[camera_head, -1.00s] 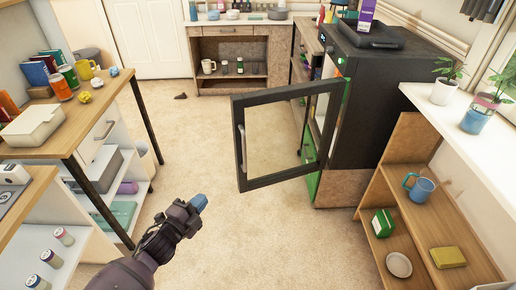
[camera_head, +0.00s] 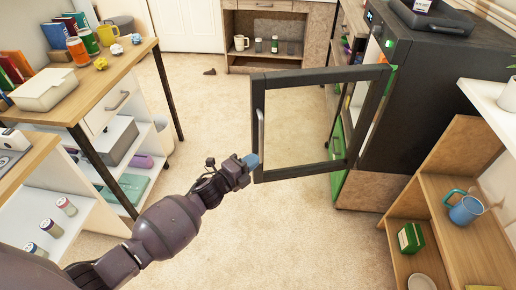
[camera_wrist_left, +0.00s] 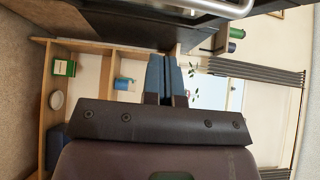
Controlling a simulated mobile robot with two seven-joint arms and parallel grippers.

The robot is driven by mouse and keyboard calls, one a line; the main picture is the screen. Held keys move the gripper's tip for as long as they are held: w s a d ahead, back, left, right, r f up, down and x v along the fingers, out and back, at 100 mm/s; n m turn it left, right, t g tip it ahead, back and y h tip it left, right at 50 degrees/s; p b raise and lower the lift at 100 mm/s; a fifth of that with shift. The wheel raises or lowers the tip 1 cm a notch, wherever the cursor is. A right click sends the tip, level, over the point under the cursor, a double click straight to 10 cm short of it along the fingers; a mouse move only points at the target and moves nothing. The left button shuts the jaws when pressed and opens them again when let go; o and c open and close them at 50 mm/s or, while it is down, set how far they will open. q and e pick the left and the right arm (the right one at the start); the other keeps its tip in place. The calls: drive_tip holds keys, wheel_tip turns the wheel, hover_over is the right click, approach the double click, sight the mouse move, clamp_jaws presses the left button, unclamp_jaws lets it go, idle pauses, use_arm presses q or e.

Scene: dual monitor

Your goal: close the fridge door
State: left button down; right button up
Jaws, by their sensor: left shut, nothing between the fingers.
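The fridge (camera_head: 426,95) is a dark cabinet at the right of the head view. Its glass door (camera_head: 258,150) has a black frame, stands wide open and reaches left into the room. A light vertical handle (camera_head: 261,130) is on the door's left side. My left gripper (camera_head: 252,161) is shut and empty, at the lower left corner of the door; I cannot tell if it touches. In the left wrist view its blue fingertips (camera_wrist_left: 166,78) are together, and the handle (camera_wrist_left: 215,6) crosses the top. My right gripper is not in view.
A wooden shelf unit (camera_head: 442,192) with a blue mug (camera_head: 463,208) and a green box (camera_head: 411,238) stands at the right. A desk (camera_head: 90,88) with books and cups stands at the left. The carpet (camera_head: 205,110) between them is mostly clear.

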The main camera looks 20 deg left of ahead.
use_arm(q)
drive_tip(key=shift+w+a+b, duration=0.25)
drive_tip(key=shift+w+b, duration=0.05)
drive_tip(key=shift+w, duration=1.1)
drive_tip(key=shift+w+a+b, duration=0.2)
drive_tip(key=shift+w+b, duration=0.05)
drive_tip(key=shift+w, duration=1.15)
